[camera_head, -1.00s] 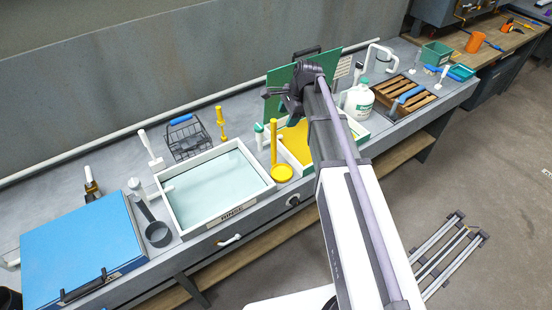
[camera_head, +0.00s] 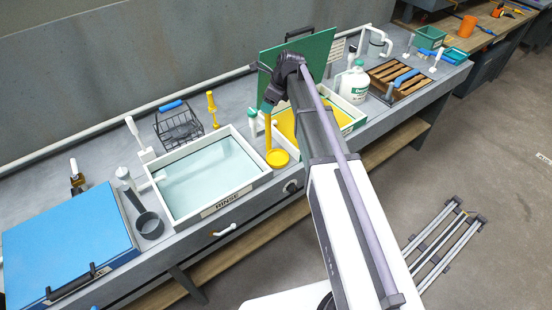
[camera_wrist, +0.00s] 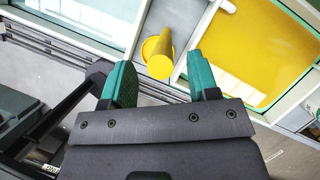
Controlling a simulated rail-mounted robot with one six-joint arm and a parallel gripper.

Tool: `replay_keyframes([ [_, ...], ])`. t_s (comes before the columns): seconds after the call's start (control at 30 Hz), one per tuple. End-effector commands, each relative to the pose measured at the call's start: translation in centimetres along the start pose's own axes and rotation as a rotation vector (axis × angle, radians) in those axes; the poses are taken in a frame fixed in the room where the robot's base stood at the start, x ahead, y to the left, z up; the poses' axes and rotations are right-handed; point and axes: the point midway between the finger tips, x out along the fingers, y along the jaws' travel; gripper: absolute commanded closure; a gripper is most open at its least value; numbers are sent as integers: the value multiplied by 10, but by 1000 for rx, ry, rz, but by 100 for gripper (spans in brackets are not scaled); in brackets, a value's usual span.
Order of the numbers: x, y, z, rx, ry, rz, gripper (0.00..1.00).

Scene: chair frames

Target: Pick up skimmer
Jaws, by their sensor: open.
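The yellow skimmer (camera_head: 277,157) stands between the rinse tray and the yellow tray, its round dish low and its handle upright. In the wrist view the skimmer (camera_wrist: 160,58) is seen almost end-on, its handle top lying just beyond the gap between the fingertips. My gripper (camera_wrist: 160,72) is open, with one teal finger on each side of that gap. In the head view my gripper (camera_head: 268,104) is at the top of the handle, partly hidden by my wrist. I cannot tell whether a finger touches the handle.
The white rinse tray (camera_head: 258,183) stands left of the skimmer. The yellow-filled tray (camera_head: 350,125) stands close on its right, with a green panel (camera_head: 318,48) upright behind. A dark grey cup-shaped ladle (camera_head: 150,226) and a blue lid (camera_head: 68,245) lie further left.

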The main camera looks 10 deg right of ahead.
Motion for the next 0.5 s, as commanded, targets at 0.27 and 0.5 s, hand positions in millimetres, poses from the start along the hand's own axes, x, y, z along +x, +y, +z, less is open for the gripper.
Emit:
replay_keyframes([
  [0.27,45,-1,0,-1,0,0,45],
  [0.5,41,-1,1,-1,0,0,54],
])
